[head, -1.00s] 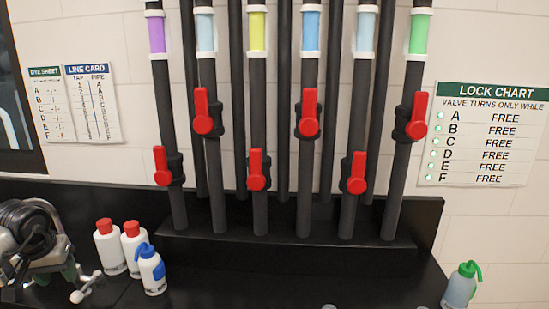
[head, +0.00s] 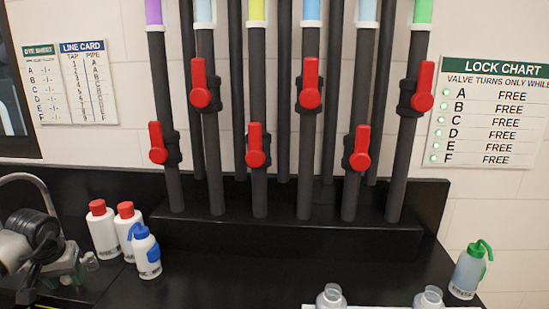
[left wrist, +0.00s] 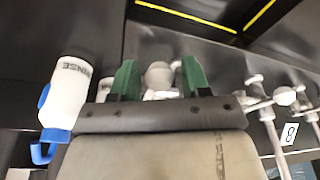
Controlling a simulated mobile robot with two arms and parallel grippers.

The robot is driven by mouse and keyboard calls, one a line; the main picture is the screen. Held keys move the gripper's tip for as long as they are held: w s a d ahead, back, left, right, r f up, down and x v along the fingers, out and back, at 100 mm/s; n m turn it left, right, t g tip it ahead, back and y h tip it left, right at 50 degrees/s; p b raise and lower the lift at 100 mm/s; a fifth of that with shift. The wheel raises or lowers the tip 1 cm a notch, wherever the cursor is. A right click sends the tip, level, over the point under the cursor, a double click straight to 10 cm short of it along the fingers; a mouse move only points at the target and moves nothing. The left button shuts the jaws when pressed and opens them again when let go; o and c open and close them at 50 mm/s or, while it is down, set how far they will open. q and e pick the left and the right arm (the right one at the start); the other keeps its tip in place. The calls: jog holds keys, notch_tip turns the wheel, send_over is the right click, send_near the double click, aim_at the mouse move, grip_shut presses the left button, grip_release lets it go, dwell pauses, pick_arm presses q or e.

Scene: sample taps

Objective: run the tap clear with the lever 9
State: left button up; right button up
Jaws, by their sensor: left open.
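No lever marked 9 can be made out. In the left wrist view a tag reading 8 (left wrist: 289,134) hangs by white, lever-like tap fittings (left wrist: 268,115) at the right. My left gripper (left wrist: 160,80) is open, its two green fingers apart. A rounded pale fitting (left wrist: 158,74) shows between and beyond the fingers; I cannot tell whether they touch it. In the head view my left arm is at the lower left, by a curved metal spout (head: 40,180). My right gripper is not in view.
Several dark pipes carry red valve handles (head: 311,84), all roughly upright. White red-capped bottles (head: 103,230) and a blue-capped bottle (head: 145,252) stand near my left arm. A green-capped bottle (head: 468,270) stands right. The lock chart (head: 492,112) reads FREE on every row.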

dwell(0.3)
pick_arm(q)
jog(key=shift+w+d+p, duration=0.2)
jog(key=shift+d, duration=0.4)
jog(key=shift+w+d+p, duration=0.2)
jog(key=shift+d, duration=0.4)
jog(key=shift+w+d+p, duration=0.1)
jog(key=shift+w+d, duration=0.1)
jog(key=shift+d, duration=0.45)
jog(key=shift+w+d+p, duration=0.15)
jog(key=shift+w+d, duration=0.1)
jog(key=shift+d, duration=0.4)
jog(key=shift+w+d+p, duration=0.1)
jog(key=shift+w+d, duration=0.1)
jog(key=shift+d, duration=0.45)
jog(key=shift+a+f, duration=0.1)
jog(key=shift+a, duration=0.05)
dwell(1.1)
jog(key=a, duration=0.2)
jog(key=s+a, duration=0.1)
jog(key=a, duration=0.1)
jog(key=s+a, duration=0.1)
jog(key=a, duration=0.1)
jog(key=shift+s+a+b, duration=0.1)
jog(key=shift+a+b, duration=0.15)
jog(key=shift+b, duration=0.05)
jog(key=shift+d, duration=0.4)
jog(key=p+v, duration=0.5)
jog(key=v, duration=0.2)
jog(key=shift+p, duration=0.35)
